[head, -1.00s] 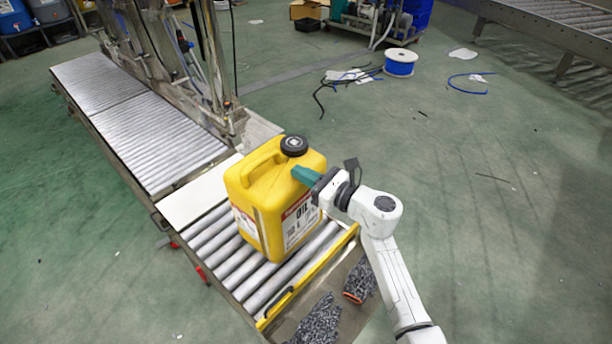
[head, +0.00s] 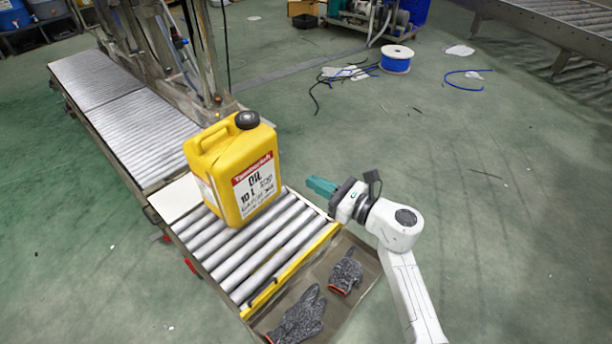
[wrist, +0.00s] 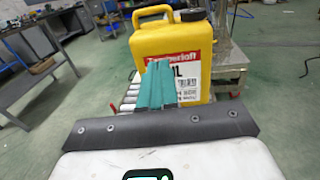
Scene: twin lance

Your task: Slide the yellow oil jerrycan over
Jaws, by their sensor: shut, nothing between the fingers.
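The yellow oil jerrycan (head: 232,172) stands upright on the roller conveyor (head: 262,243), with a black cap and a red and white label. It overlaps the front edge of the white plate (head: 176,199). My gripper (head: 318,187) is to the right of the jerrycan, with a clear gap between them in the head view. Its teal fingers are closed together and empty. In the wrist view the fingers (wrist: 155,84) point at the jerrycan (wrist: 178,62), covering part of its label.
Grey gloves (head: 298,315) lie in a tray (head: 332,309) at the conveyor's near end. A metal machine frame (head: 172,50) stands beside the conveyor behind the jerrycan. A blue cable spool (head: 396,62) and loose cables lie on the floor. The floor to the right is open.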

